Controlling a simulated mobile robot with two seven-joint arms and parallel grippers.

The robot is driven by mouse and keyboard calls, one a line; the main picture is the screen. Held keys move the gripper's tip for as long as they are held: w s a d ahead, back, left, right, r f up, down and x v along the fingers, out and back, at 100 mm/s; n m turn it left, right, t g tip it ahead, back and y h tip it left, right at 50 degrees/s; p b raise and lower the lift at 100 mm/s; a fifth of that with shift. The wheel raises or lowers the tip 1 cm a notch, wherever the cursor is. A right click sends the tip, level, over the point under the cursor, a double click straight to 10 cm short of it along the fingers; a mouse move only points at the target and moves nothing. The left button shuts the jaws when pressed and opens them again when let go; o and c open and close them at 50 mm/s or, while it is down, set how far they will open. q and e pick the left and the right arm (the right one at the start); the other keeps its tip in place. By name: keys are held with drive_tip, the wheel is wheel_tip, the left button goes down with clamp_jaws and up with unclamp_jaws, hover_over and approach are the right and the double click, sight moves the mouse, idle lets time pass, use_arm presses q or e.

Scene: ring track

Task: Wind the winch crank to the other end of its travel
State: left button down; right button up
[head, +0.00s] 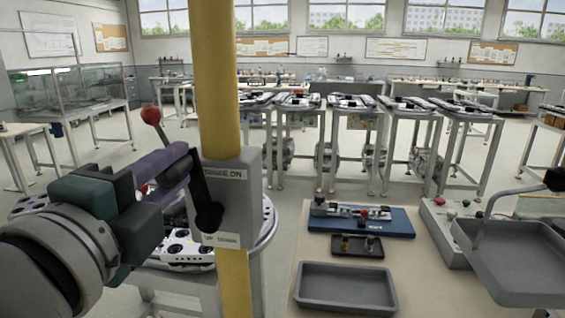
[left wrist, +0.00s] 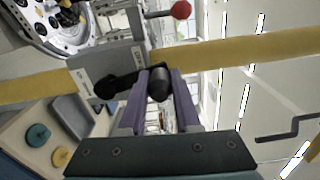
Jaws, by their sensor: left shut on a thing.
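The winch is a grey box (head: 243,205) fixed to a yellow post (head: 214,70), with a label at its top and another at its bottom. Its black crank arm (head: 208,200) slants across the box face, its pivot end low and its handle end high. My left gripper (head: 175,165), with purple fingers, is shut on the crank's dark handle. In the left wrist view the handle (left wrist: 160,84) shows between the fingers, and the crank arm (left wrist: 118,86) runs left to the box. The fingers hide part of the handle in the head view. My right gripper is not in view.
A rod with a red knob (head: 151,115) sticks up close by my left gripper. A round table with white parts (head: 180,250) stands behind the post. To the right, a bench holds a grey tray (head: 345,287) and a blue board (head: 400,222). Several work tables stand farther back.

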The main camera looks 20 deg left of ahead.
use_arm(q)
drive_tip(key=c, duration=0.6)
unclamp_jaws()
drive_tip(key=shift+s, duration=0.1)
drive_tip(key=shift+s+d+f, duration=0.1)
drive_tip(key=shift+s+f, duration=0.05)
drive_tip(key=shift+s, duration=0.2)
drive_tip(key=shift+b+v, duration=1.25)
drive_tip(key=shift+v, duration=3.3)
